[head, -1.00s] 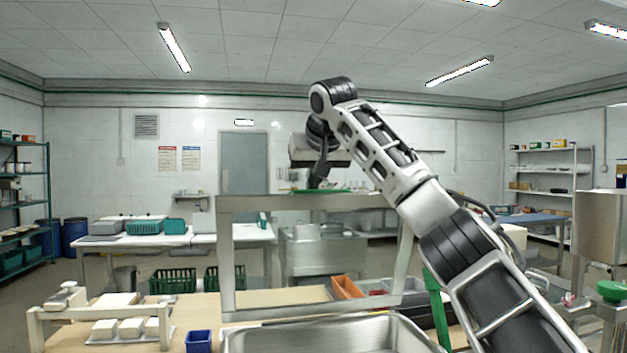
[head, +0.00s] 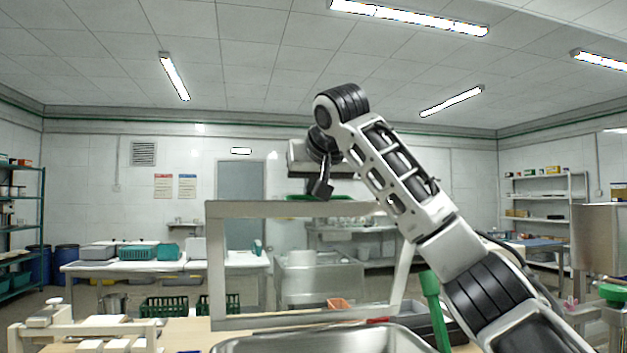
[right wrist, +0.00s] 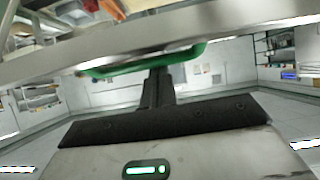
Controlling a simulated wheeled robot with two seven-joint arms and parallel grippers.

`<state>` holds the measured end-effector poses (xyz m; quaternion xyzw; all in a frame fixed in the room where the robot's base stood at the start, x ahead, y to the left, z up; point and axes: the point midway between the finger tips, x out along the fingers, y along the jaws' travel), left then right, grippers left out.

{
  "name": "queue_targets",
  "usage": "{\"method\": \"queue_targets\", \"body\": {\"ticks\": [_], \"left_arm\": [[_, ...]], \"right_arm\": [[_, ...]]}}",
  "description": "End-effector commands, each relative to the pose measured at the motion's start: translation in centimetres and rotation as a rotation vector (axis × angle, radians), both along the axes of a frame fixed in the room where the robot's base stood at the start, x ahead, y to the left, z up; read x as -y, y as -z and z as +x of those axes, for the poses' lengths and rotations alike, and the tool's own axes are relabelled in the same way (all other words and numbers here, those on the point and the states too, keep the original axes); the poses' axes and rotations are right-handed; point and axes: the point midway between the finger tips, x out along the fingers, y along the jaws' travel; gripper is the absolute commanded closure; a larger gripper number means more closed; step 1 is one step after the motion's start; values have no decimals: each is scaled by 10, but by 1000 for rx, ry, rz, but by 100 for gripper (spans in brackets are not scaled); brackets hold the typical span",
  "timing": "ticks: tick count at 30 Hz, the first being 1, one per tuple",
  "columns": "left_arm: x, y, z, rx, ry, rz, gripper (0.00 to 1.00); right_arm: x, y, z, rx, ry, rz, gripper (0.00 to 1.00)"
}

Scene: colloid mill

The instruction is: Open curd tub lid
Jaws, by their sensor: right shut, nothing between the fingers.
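The curd tub (head: 300,343) is a steel basin at the bottom of the head view; only its rim and upper part show. Its lid (head: 218,260) looks like a steel-edged frame with a see-through middle, standing up at the tub's back. A green handle (head: 345,197) lies along the lid's top edge. My right gripper (head: 321,190) is shut and empty, fingers pointing down at the handle. In the right wrist view the dark fingers (right wrist: 157,88) end close to the green handle (right wrist: 110,72); I cannot tell whether they touch. My left gripper is not in view.
A wooden table (head: 180,333) carries white blocks and a press frame (head: 85,331) at left. A green upright handle (head: 431,300) stands right of the tub, near my right arm. Green crates (head: 165,306) and a white worktable (head: 130,265) are farther back.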

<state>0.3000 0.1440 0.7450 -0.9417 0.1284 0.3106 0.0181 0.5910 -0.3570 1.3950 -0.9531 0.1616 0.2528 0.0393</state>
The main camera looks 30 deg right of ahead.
Motion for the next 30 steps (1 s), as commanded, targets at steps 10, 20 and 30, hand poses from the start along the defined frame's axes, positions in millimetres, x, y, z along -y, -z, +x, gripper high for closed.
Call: {"method": "queue_targets", "body": {"ticks": [10,20,30], "left_arm": [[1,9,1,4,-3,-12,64],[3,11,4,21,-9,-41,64],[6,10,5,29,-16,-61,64]], "right_arm": [[-15,-24,-42,4,-2,0,100],[-37,-64,-108,7,2,-1,100],[-45,-78,-131,1,1,0,100]]}}
